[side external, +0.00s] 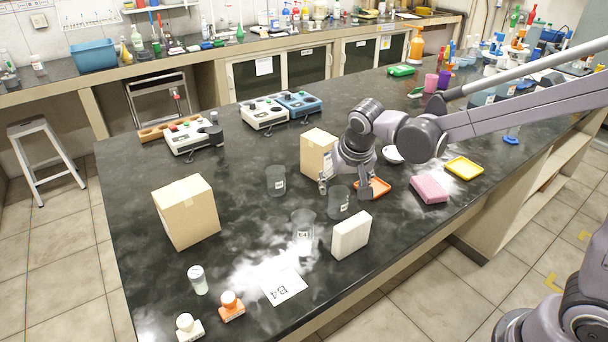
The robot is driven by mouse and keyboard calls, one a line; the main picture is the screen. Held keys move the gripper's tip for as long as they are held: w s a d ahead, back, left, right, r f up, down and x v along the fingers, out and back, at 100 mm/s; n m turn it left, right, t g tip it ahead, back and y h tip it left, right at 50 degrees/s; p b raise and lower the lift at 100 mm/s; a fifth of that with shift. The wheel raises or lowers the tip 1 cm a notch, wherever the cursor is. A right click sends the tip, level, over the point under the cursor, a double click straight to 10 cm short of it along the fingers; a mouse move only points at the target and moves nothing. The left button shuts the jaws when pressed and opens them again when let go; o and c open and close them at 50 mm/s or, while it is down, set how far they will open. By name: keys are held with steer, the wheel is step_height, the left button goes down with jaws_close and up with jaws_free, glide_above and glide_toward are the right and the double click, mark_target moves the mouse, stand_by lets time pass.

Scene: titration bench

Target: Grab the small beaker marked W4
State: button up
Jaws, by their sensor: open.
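Three small clear grey beakers stand upright on the black bench. One is at the left (276,180), one in front (303,222), and one at the right (339,204). Each has a small pale label. The labels are too small or turned to read surely, so I cannot tell which is W4. My gripper (344,188) points down and is open, its fingers spread just behind and above the right beaker. I cannot tell whether a finger touches that beaker. The other two beakers stand apart from my gripper, to its left.
A cardboard box (318,153) stands close behind my gripper, another (187,212) at left. A white block (351,235) stands near the right and front beakers. An orange tray (374,187) and pink block (429,188) lie right. A marked paper (283,284) and small bottles are in front.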

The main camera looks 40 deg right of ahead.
mark_target(339, 194)
steer(key=shift+a+x, duration=0.2)
steer(key=shift+x, duration=2.25)
steer(key=c, duration=1.3)
